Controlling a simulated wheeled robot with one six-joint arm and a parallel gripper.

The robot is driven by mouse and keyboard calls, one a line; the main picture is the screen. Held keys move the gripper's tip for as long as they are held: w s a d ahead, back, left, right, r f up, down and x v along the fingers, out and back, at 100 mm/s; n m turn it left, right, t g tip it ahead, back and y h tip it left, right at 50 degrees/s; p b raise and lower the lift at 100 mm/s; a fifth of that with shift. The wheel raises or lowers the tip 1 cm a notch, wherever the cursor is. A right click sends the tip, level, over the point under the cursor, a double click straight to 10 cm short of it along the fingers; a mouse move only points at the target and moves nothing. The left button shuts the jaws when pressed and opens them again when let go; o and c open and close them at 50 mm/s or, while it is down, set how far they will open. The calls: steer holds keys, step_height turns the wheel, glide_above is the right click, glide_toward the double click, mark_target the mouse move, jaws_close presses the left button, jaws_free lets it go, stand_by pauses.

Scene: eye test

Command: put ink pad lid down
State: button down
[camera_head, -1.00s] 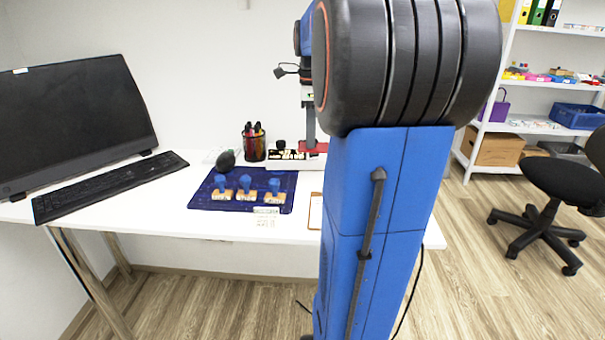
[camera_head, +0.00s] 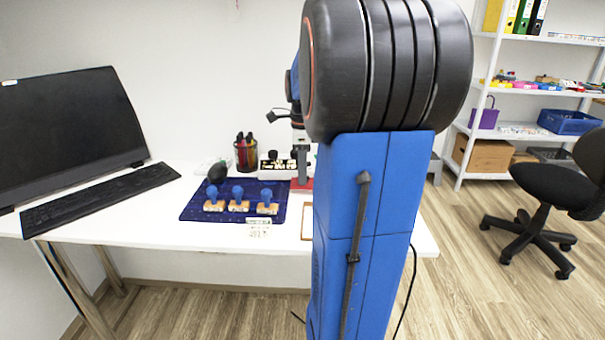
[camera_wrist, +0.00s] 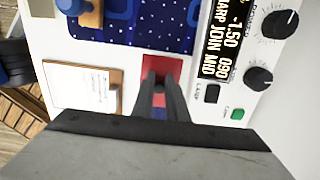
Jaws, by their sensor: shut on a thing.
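A flat red piece, which I take to be the ink pad lid (camera_head: 301,184), is at my gripper's (camera_head: 302,176) fingertips at the right of the blue mat (camera_head: 190,213). In the wrist view, my gripper (camera_wrist: 161,88) is shut on the red lid (camera_wrist: 153,66), and its fingers cover part of it. The lid is low over the white table, between the mat and the machine with a display. I cannot tell whether it touches the table. I cannot make out a separate ink pad.
Several blue-handled stamps (camera_head: 239,205) stand on the mat. Close by the lid are the display machine (camera_wrist: 222,60) with knobs and a clipboard with white paper (camera_wrist: 85,88). A pen cup (camera_head: 246,156) stands behind. A keyboard (camera_head: 98,199) and monitor (camera_head: 65,125) are left.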

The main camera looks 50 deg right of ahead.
steer(key=shift+f, duration=0.6)
steer(key=c, duration=1.7)
jaws_free()
steer(key=shift+c, duration=0.2)
steer(key=shift+r, duration=0.1)
